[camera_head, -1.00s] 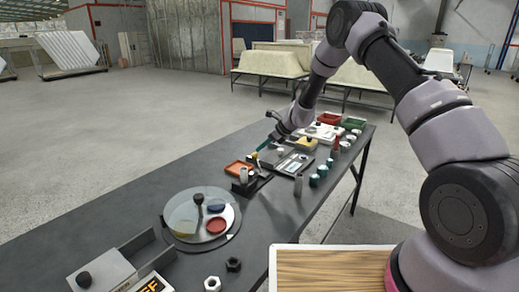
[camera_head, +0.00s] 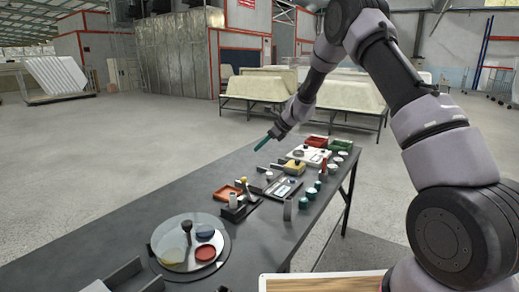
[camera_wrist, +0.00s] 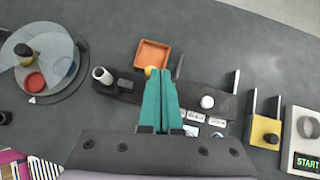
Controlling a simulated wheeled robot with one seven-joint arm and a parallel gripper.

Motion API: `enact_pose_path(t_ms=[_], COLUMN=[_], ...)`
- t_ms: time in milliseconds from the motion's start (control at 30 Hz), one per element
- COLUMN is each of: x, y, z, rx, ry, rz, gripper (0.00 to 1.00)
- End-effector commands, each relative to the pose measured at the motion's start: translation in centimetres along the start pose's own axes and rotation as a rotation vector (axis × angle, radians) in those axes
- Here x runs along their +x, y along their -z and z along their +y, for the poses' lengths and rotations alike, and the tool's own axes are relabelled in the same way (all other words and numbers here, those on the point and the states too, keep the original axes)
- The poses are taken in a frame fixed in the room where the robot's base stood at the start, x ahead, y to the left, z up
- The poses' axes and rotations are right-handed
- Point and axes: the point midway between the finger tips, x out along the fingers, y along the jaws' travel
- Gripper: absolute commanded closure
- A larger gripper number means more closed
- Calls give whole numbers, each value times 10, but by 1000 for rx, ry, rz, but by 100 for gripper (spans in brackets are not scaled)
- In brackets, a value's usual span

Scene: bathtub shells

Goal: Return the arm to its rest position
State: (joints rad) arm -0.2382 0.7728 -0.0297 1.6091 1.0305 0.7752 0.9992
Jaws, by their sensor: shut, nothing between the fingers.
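My gripper (camera_head: 264,142) has teal fingers and is held in the air above the dark table (camera_head: 120,218), clear of the objects on it. In the wrist view my gripper (camera_wrist: 161,101) points down with its two teal fingers pressed together and nothing between them. My arm reaches from the right side of the head view, bent at a high elbow. Below the fingers lie a dark tray with small parts and an orange square tray (camera_wrist: 152,54); this orange tray also shows in the head view (camera_head: 228,193).
A round glass disc (camera_head: 172,245) with coloured dishes stands at the table's near left. Several teal-capped pieces, a yellow block (camera_wrist: 264,132) and a white START device (camera_wrist: 303,143) are on the table. Cream tub shells (camera_head: 352,92) stand on frames beyond open floor.

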Motion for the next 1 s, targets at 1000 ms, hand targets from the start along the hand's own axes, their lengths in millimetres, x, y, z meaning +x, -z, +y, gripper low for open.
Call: enact_pose_path(t_ms=[1000], x=[-378], y=[-2], z=[185], rx=[-1219], ry=[124], rz=[307], gripper=[100])
